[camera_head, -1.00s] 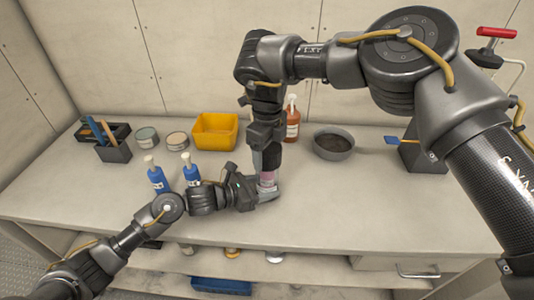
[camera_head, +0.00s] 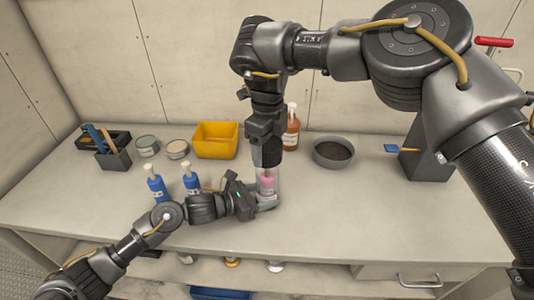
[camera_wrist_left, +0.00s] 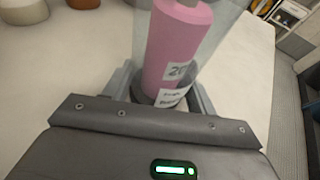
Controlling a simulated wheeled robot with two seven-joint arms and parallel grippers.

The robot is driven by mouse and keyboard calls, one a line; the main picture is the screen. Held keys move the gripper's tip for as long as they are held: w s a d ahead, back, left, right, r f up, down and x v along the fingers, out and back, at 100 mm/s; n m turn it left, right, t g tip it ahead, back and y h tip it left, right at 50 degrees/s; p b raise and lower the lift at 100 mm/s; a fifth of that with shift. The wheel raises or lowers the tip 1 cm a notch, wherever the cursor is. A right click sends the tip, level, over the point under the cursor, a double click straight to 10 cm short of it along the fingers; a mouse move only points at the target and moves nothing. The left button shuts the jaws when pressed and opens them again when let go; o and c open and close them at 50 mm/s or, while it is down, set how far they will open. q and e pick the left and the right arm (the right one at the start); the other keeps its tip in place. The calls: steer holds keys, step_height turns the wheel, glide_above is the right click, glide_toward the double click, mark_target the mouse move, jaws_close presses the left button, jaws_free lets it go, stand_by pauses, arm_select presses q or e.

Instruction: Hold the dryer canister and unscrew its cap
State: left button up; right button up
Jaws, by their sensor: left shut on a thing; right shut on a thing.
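The dryer canister (camera_head: 267,184) is a pink cylinder with white labels, upright on the bench at its middle. It fills the upper middle of the left wrist view (camera_wrist_left: 176,45), seen inside a clear, see-through sleeve. My left gripper (camera_head: 264,201) comes in from the left and is shut around its lower part. My right gripper (camera_head: 268,168) points straight down from above and is shut at the top of the canister. The cap is hidden by the right gripper, so I cannot see whether it has turned.
Two blue bottles (camera_head: 156,184) stand just left, close to my left arm. Behind are a yellow bin (camera_head: 215,140), two round tins (camera_head: 177,149), an orange bottle (camera_head: 291,128) and a grey bowl (camera_head: 333,152).

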arm_select(q)
steer(key=o, duration=1.4)
steer(key=shift+o, duration=0.2)
steer(key=v, duration=1.2)
steer(key=shift+r, duration=0.1)
steer(key=shift+s, duration=0.1)
